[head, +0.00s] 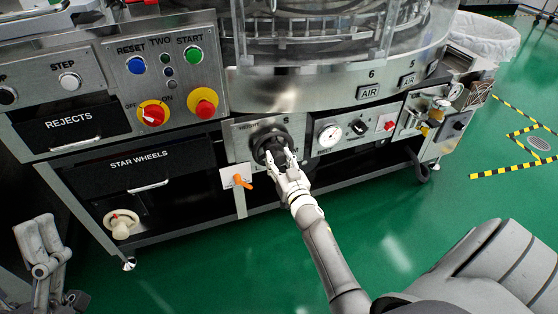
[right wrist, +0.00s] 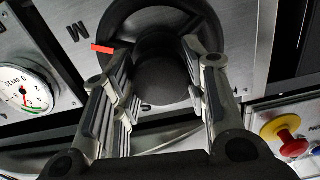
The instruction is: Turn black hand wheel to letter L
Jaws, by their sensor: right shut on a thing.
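The black hand wheel (head: 263,136) is on a metal panel on the machine's front; it fills the upper middle of the right wrist view (right wrist: 127,18). My right gripper (head: 280,166) is at the wheel, its fingers on both sides of the dark central hub (right wrist: 165,85), shut on the wheel. A red pointer mark (right wrist: 103,48) at the wheel's edge lies beside a letter M (right wrist: 76,31) on the plate. A letter S (head: 286,121) shows above right of the wheel in the head view.
A pressure gauge (head: 330,135) and a black knob (head: 359,127) are right of the wheel. An orange lever (head: 242,181) is below left. Red knobs on yellow discs (head: 153,114) are on the panel further left. The green floor in front is clear.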

